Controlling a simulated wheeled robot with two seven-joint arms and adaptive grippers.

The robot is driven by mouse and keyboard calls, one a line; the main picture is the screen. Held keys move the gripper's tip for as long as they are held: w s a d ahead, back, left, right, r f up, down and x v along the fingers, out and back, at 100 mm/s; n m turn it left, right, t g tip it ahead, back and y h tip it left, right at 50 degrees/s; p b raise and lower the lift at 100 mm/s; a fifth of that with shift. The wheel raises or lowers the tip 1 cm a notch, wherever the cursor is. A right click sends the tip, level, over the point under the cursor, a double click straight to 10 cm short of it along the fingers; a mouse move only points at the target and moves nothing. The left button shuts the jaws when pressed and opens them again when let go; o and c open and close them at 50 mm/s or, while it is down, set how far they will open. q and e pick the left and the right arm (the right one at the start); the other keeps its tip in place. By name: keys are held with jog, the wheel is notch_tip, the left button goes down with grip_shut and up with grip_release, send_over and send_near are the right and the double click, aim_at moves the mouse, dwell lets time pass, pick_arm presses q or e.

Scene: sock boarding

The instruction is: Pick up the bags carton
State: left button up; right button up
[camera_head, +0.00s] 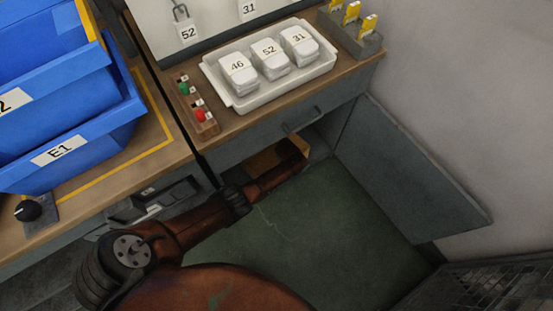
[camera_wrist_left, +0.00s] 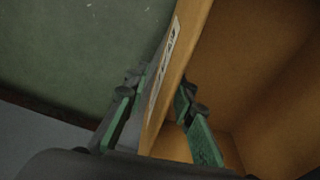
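The bags carton, a brown cardboard box (camera_head: 262,162), is in the open cupboard under the worktop, partly hidden by my left arm and the counter. The left wrist view shows its open inside (camera_wrist_left: 258,75) and one upright wall with a white label strip (camera_wrist_left: 165,55). My left gripper (camera_wrist_left: 163,88) straddles this wall, with one green-padded finger outside and the other inside. The fingers stand apart; contact with the wall is not clear. In the head view the gripper itself is hidden at the cupboard opening. My right gripper is not in view.
The cupboard door (camera_head: 405,170) hangs open at the right. Above are a white tray (camera_head: 325,68) of numbered packs, a small rack (camera_head: 200,118) and a grey holder (camera_head: 362,42). Blue bins (camera_head: 75,135) stand at left. The green floor (camera_head: 320,225) before the cupboard is clear.

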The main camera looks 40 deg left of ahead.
pick_arm(q)
jog(key=shift+c, duration=0.4)
grip_shut()
dwell(0.4)
